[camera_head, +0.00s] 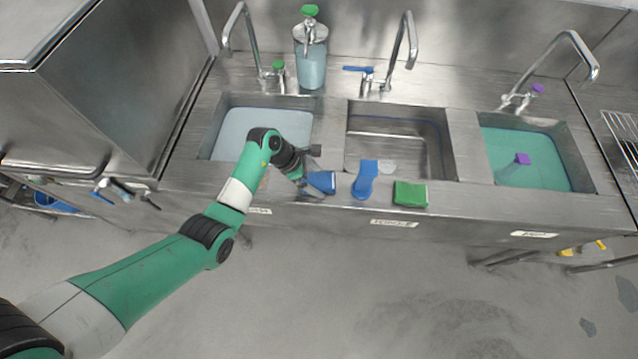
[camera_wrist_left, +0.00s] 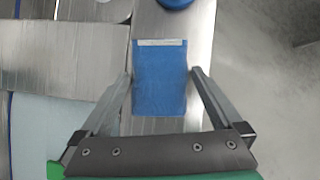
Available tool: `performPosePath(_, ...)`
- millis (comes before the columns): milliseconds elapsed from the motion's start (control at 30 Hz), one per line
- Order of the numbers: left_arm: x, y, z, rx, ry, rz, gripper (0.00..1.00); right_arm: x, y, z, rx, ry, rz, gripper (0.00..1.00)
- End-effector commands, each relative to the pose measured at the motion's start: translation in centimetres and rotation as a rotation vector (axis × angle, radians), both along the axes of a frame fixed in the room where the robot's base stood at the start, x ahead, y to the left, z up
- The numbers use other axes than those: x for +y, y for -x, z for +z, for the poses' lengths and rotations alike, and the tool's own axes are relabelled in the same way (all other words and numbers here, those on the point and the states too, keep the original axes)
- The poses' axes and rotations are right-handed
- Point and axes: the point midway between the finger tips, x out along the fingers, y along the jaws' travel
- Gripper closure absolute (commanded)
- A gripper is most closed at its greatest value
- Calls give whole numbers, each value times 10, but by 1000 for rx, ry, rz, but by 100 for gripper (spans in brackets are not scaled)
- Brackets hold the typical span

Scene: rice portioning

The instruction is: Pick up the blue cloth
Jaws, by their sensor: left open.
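The blue cloth (camera_head: 322,181) lies on the metal ledge at the front of the sinks, below the divider between the left and middle basins. In the left wrist view the flat blue cloth (camera_wrist_left: 161,85) shows a pale strip along its far edge. My left gripper (camera_head: 312,178) is right at the cloth. In the left wrist view the open fingers of my left gripper (camera_wrist_left: 162,76) stand on either side of the cloth, with a small gap at each side. Nothing is held. My right gripper is not in view.
A blue brush-like tool (camera_head: 365,180) and a green sponge (camera_head: 411,194) lie on the ledge to the right. A soap bottle (camera_head: 312,66) stands behind.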

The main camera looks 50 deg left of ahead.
Motion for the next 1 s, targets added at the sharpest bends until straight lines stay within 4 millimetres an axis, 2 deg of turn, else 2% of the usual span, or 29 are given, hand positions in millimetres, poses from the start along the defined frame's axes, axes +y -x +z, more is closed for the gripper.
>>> performPosePath(233,-1,-1,-1,-1,-1,0,2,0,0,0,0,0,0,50)
performPosePath(500,-1,-1,-1,-1,-1,0,50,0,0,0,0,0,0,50)
performPosePath(600,-1,-1,-1,-1,-1,0,64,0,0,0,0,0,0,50)
performPosePath(867,-1,-1,1,-2,0,0,65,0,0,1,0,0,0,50)
performPosePath(1000,0,-2,13,-2,-1,-1,65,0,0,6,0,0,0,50)
